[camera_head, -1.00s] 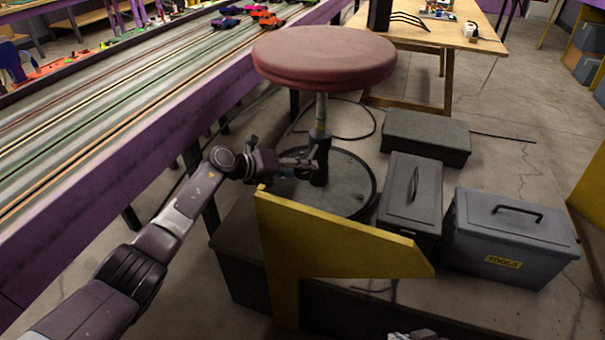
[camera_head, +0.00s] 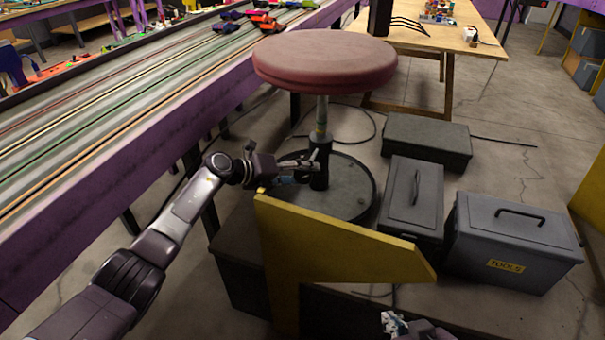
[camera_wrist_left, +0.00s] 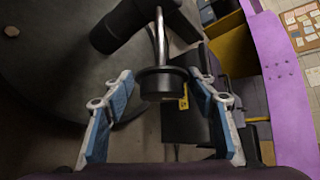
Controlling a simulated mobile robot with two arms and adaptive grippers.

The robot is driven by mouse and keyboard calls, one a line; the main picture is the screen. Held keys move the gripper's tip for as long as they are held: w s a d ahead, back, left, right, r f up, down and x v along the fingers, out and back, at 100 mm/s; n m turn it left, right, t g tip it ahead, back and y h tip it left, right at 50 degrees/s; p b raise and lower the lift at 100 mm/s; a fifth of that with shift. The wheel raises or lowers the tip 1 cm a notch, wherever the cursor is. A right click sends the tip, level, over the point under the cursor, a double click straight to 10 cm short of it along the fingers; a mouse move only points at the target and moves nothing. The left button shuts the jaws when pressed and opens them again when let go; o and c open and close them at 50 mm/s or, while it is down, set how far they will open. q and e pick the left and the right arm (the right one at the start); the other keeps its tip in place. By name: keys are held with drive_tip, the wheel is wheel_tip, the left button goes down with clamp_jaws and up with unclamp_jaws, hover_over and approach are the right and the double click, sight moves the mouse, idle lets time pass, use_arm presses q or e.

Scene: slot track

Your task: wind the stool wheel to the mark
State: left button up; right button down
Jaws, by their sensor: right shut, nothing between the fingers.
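The stool has a round dull-red seat (camera_head: 325,62), a metal post (camera_head: 321,112) with a yellowish band (camera_head: 320,133), a black lower collar (camera_head: 319,172) and a dark round base (camera_head: 352,188). In the left wrist view a metal rod (camera_wrist_left: 161,38) runs from a black cylinder (camera_wrist_left: 122,25) to a black knob (camera_wrist_left: 163,83). My left gripper (camera_head: 308,172) is beside the collar. Its blue-padded fingers (camera_wrist_left: 163,92) are spread on both sides of the knob, with gaps visible. My right gripper (camera_head: 402,326) shows only partly at the bottom edge, shut and empty. I cannot make out a separate wheel.
A yellow bracket (camera_head: 340,245) stands close below my left gripper. Grey toolboxes (camera_head: 412,200) (camera_head: 515,240) and a dark case (camera_head: 427,142) sit right of the stool. The purple-sided slot track (camera_head: 120,165) runs along the left. A wooden table (camera_head: 430,40) stands behind.

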use_arm(q)
drive_tip(key=shift+a+r, duration=0.1)
drive_tip(key=v, duration=1.1)
drive_tip(key=shift+s+a+r, duration=0.2)
drive_tip(key=shift+a, duration=0.05)
